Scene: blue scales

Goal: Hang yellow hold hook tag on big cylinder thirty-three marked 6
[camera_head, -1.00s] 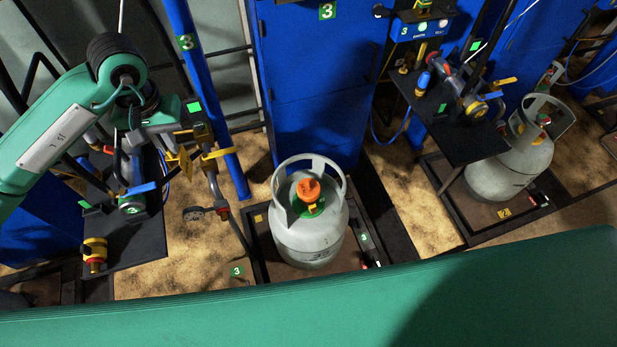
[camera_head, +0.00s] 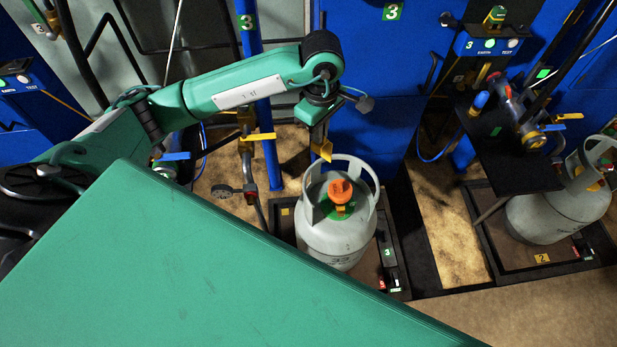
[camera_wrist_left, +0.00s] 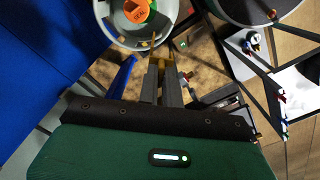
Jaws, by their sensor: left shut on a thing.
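A big grey-white cylinder (camera_head: 337,232) with an orange cap (camera_head: 340,190) stands upright on a floor scale. A faint 33 shows on its side; I cannot make out a 6. My left gripper (camera_head: 320,142) points down just behind the cylinder's collar ring, shut on a small yellow hook tag (camera_head: 322,151). In the left wrist view, the gripper's fingers (camera_wrist_left: 164,68) hold the yellow tag close to the rim of the cylinder (camera_wrist_left: 118,27). I cannot tell whether the tag touches the collar. My right gripper is not in view.
A blue cabinet (camera_head: 370,130) stands behind the cylinder. A hose with a yellow-handled valve (camera_head: 260,136) hangs left of it. My green body covers the lower left.

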